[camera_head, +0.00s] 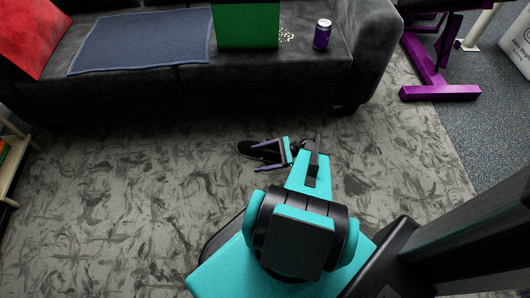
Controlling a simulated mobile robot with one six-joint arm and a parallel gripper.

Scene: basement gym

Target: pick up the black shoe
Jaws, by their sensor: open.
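The black shoe (246,150) lies on the grey patterned carpet in front of the sofa. A pale edge shows along its lower side. My gripper (257,157) is open, with two purple fingers pointing left. The upper finger overlaps the shoe in the picture, and the lower finger is just below it. Part of the shoe is hidden behind the upper finger and the gripper's turquoise body. I cannot tell whether the fingers touch the shoe or how high they are above the carpet.
A dark sofa (150,88) stands behind the shoe. On it are a red cushion (32,35), a blue-grey cloth (142,40), a green box (247,25) and a purple can (322,34). A purple metal frame (438,92) stands at right. Carpet (110,190) left of the shoe is clear.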

